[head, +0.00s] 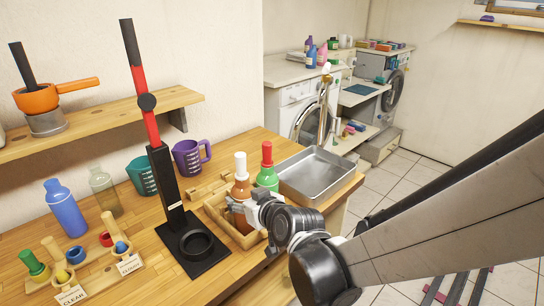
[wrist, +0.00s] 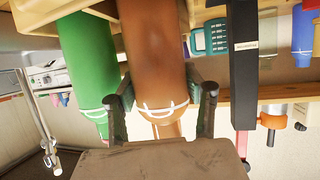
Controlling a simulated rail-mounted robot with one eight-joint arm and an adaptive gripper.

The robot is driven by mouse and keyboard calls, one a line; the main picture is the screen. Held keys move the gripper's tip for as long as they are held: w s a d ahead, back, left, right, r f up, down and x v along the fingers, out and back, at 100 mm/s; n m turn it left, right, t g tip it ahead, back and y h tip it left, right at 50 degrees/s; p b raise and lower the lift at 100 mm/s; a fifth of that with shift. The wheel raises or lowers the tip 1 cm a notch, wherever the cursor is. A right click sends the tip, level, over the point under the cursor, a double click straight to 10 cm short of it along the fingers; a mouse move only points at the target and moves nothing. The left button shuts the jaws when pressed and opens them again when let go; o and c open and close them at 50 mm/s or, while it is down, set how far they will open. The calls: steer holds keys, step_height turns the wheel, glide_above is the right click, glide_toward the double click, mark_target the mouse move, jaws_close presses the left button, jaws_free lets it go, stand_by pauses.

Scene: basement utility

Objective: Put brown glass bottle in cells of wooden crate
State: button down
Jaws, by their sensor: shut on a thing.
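The brown glass bottle (head: 241,189), with a white cap, stands about upright at the wooden crate (head: 214,214). It also shows large in the upside-down wrist view (wrist: 152,55). My gripper (head: 240,203) is shut on its body, with a finger on each side in the wrist view (wrist: 162,90). The bottle's lower part is hidden by the gripper and crate wall, so I cannot tell whether its base touches the crate floor. A green bottle (head: 267,178) with a red cap stands beside it, apparently in the crate. The cell dividers are mostly hidden.
A metal tray (head: 318,178) lies right of the crate. A tall black and red stand (head: 168,190) rises close on the left. A purple jug (head: 190,157), teal jug (head: 142,175) and blue bottle (head: 66,209) stand behind. A wooden sorting rack (head: 97,267) sits front left.

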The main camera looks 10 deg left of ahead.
steer(key=shift+f, duration=0.2)
steer(key=c, duration=1.2)
jaws_free()
steer(key=shift+o, duration=0.2)
steer(key=shift+r, duration=0.2)
steer(key=shift+r, duration=0.1)
steer(key=p+v, duration=0.1)
steer(key=v, duration=1.1)
steer(key=shift+d, duration=0.1)
steer(key=s+d+m+g+h, duration=0.1)
steer(key=s+d+m+h, duration=0.1)
steer(key=d, duration=0.7)
steer(key=s+d+m+g+h, duration=0.1)
steer(key=s+d+m+h, duration=0.2)
steer(key=d, duration=0.6)
steer(key=s+d+r+m+g+h, duration=0.1)
steer(key=s+d+m+h, duration=0.2)
steer(key=d, duration=0.6)
steer(key=s, duration=0.2)
steer(key=shift+s+h, duration=0.3)
steer(key=shift+s, duration=0.1)
